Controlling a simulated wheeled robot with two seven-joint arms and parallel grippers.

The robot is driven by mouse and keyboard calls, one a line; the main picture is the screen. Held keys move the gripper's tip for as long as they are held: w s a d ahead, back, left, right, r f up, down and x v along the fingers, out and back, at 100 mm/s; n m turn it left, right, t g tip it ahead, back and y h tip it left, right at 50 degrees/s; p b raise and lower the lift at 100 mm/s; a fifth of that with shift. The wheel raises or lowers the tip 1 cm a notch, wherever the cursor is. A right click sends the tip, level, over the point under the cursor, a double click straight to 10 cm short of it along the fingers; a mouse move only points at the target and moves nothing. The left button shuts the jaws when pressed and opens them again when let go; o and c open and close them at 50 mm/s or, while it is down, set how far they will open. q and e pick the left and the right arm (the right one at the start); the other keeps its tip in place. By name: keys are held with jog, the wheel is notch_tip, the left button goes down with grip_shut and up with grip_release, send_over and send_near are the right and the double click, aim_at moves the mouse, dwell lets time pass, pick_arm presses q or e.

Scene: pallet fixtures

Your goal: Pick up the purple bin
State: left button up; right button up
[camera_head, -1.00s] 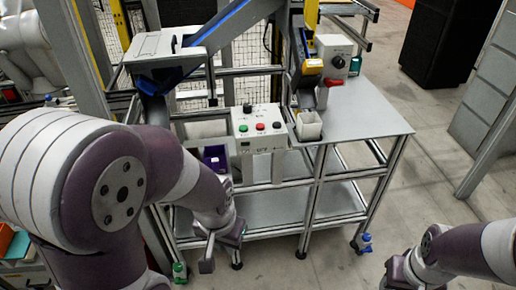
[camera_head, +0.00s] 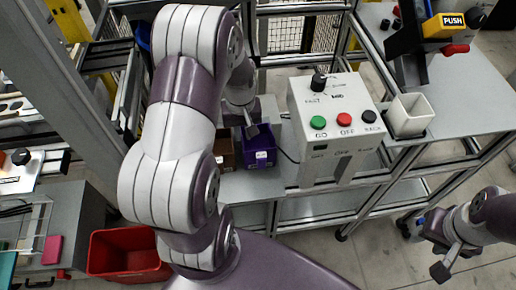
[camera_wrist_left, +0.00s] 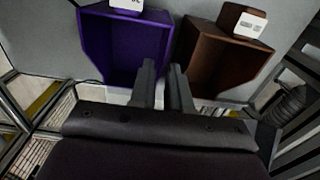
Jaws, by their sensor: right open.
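The purple bin (camera_head: 260,158) sits on the grey table left of the button box, with its label facing front. It also shows in the left wrist view (camera_wrist_left: 122,45), left of a brown bin (camera_wrist_left: 222,58). My left gripper (camera_head: 252,130) is down at the purple bin's rim. In the left wrist view its two fingers (camera_wrist_left: 162,66) stand a narrow gap apart at the bin wall nearest the brown bin. Whether they press on that wall cannot be told. My right gripper (camera_head: 447,252) is open and empty at the lower right, away from the bins.
The button box (camera_head: 335,125) stands close to the right of the purple bin. The brown bin touches or nearly touches its left side. A white cup-like holder (camera_head: 410,115) is further right. A red crate (camera_head: 125,252) is at lower left.

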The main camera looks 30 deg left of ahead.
pick_arm(q)
jog(key=f, duration=0.2)
jog(key=s+f, duration=0.1)
jog(key=f, duration=0.1)
jog(key=shift+d+f, duration=0.2)
jog(key=shift+w+a+f, duration=0.1)
jog(key=shift+w+f, duration=0.05)
jog(key=shift+f, duration=0.15)
jog(key=shift+r, duration=0.1)
grip_shut()
jog(key=shift+r, duration=0.1)
